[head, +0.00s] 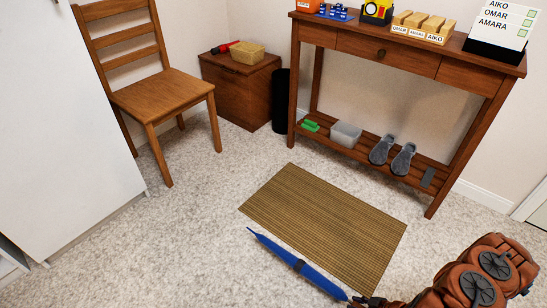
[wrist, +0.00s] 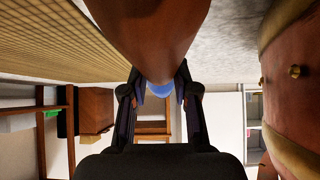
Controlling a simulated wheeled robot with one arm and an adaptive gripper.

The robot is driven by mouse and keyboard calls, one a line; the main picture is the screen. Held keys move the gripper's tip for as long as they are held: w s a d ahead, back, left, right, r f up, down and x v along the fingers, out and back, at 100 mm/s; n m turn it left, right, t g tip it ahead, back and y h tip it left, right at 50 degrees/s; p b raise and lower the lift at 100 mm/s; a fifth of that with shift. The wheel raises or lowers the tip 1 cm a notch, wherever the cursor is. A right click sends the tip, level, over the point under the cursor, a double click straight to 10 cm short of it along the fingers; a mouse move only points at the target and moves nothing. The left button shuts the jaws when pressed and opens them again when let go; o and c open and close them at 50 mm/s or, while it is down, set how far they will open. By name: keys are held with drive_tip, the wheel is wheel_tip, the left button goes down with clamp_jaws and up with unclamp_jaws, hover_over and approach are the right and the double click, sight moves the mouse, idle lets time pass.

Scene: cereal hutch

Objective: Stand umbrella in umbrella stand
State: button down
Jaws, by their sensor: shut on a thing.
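The blue umbrella (head: 290,261), furled, is held low over the floor and the mat's near edge, its pointed tip toward the left. My gripper (head: 360,300) is shut on its near end at the bottom of the head view. In the wrist view, a bit of blue umbrella (wrist: 160,90) shows between the fingers of my gripper (wrist: 160,97); a large brown shape hides much of the rest. The umbrella stand, a tall black cylinder (head: 281,101), stands on the floor between the wooden chest and the console table, apart from the umbrella. Its inside is not clearly visible.
A woven mat (head: 325,220) lies before the console table (head: 375,62), whose low shelf holds shoes (head: 382,149) and a clear bin (head: 345,134). A wooden chest (head: 235,92) and a chair (head: 163,95) stand left. Floor between chair and mat is clear.

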drive_tip(key=shift+d, duration=0.15)
drive_tip(key=w+a+r+m+t+h, duration=0.1)
drive_tip(key=w+a+r+m+h, duration=0.1)
drive_tip(key=w+r, duration=0.8)
drive_tip(key=w+a+r+m+t+h, duration=0.1)
drive_tip(key=w+a+r+m, duration=0.3)
drive_tip(key=r, duration=1.9)
drive_tip(key=w+a+r+m+t+h, duration=0.1)
drive_tip(key=w+a+r+m+h, duration=0.2)
drive_tip(key=w+a+r, duration=0.4)
drive_tip(key=w+r, duration=0.9)
drive_tip(key=w, duration=0.2)
drive_tip(key=shift+w+a+r+m+h, duration=0.15)
drive_tip(key=shift+a+r+m+h, duration=0.1)
drive_tip(key=shift+m+h, duration=0.15)
